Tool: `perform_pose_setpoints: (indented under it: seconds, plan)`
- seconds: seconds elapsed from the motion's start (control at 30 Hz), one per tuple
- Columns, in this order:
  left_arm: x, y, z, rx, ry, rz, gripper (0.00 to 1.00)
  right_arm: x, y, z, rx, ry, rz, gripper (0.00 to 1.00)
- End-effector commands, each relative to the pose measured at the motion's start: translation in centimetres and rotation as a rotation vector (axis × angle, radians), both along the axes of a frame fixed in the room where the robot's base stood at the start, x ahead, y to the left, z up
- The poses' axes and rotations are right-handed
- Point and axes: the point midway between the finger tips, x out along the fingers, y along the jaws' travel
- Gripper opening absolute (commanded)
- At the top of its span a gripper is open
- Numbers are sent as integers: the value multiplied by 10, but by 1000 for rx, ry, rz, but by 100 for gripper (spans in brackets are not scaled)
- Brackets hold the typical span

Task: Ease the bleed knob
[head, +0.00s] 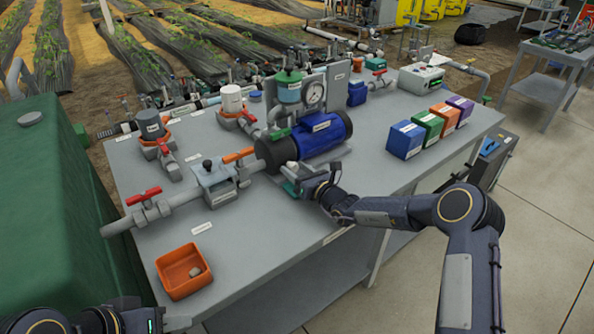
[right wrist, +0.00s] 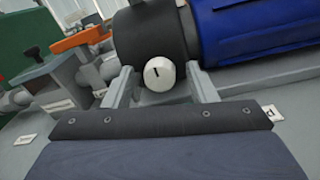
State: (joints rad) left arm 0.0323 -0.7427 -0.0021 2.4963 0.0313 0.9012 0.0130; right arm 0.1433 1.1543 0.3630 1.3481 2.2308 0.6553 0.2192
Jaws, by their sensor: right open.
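The bleed knob (right wrist: 160,74) is a small white round knob with a short black mark on its face. It sits low on the dark end of the blue pump (head: 322,133). My right gripper (right wrist: 159,84) is open, with one finger on each side of the knob. Gaps show between the fingers and the knob, so they look apart from it. My left gripper (head: 178,323) is at the bottom left edge, partly cut off.
An orange tray (head: 182,284) with a small pale piece stands at the table's front left. A valve with an orange handle (head: 238,155) is left of the pump. Several coloured boxes (head: 405,140) stand to the right. The table (head: 265,235) is clear in front.

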Motion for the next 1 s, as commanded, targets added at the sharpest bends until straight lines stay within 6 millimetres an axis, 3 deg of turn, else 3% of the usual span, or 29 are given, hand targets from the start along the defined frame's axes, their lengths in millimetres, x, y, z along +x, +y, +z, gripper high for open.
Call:
perform_pose_setpoints:
  seconds: [0.07, 0.4, 0.73, 1.0]
  plan:
    - [0, 0, 0, 0, 0, 0, 38, 0, 0, 0, 0, 0, 0, 50]
    - [0, 0, 0, 0, 0, 0, 38, 0, -1, 0, -1, -1, 0, 7]
    - [0, 0, -7, 0, 0, 0, 38, 0, -1, -1, -45, -34, -1, 7]
    - [0, 0, -28, 0, 0, 0, 38, -1, 0, -3, -192, -142, 0, 7]
